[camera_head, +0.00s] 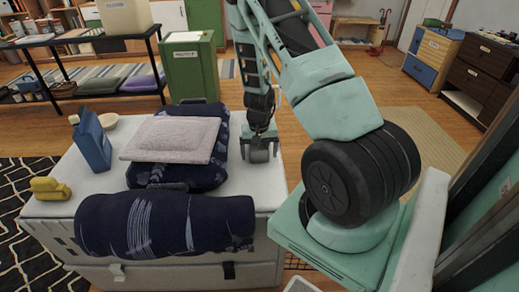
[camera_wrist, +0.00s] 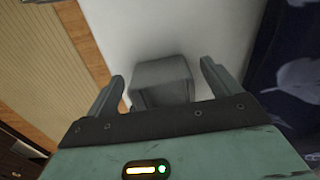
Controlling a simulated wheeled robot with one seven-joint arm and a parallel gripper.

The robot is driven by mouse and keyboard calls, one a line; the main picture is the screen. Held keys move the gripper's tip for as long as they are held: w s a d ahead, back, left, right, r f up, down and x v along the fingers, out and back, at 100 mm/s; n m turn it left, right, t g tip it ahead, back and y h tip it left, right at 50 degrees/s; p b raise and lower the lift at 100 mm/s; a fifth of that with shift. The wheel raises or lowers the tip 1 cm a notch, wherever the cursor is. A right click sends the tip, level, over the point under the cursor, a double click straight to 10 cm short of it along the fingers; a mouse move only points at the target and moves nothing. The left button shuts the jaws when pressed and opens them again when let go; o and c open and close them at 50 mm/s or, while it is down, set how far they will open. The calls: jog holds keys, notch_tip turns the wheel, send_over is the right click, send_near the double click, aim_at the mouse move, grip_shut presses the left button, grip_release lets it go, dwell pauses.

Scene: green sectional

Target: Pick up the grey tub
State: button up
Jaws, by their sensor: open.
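The grey tub (camera_wrist: 163,82) stands on the white top of a low chest (camera_head: 255,185). In the wrist view it lies between the two fingers of my gripper (camera_wrist: 162,74), with a gap on each side. My gripper (camera_head: 261,141) is open and points down over the tub. In the head view only a small part of the tub (camera_head: 259,156) shows below the fingers, near the chest's right edge; my gripper hides the rest.
Dark blue patterned cushions (camera_head: 165,225) and a pale folded cloth (camera_head: 172,139) lie left of the tub. A blue bottle (camera_head: 92,143), a bowl (camera_head: 109,121) and a yellow object (camera_head: 50,188) stand farther left.

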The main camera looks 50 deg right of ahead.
jog(key=shift+f, duration=0.55)
jog(key=c, duration=0.9)
jog(key=shift+o, duration=0.3)
jog(key=shift+r, duration=0.2)
notch_tip(320, 180, up, 10)
jog(key=p, duration=0.1)
jog(key=shift+f, duration=0.1)
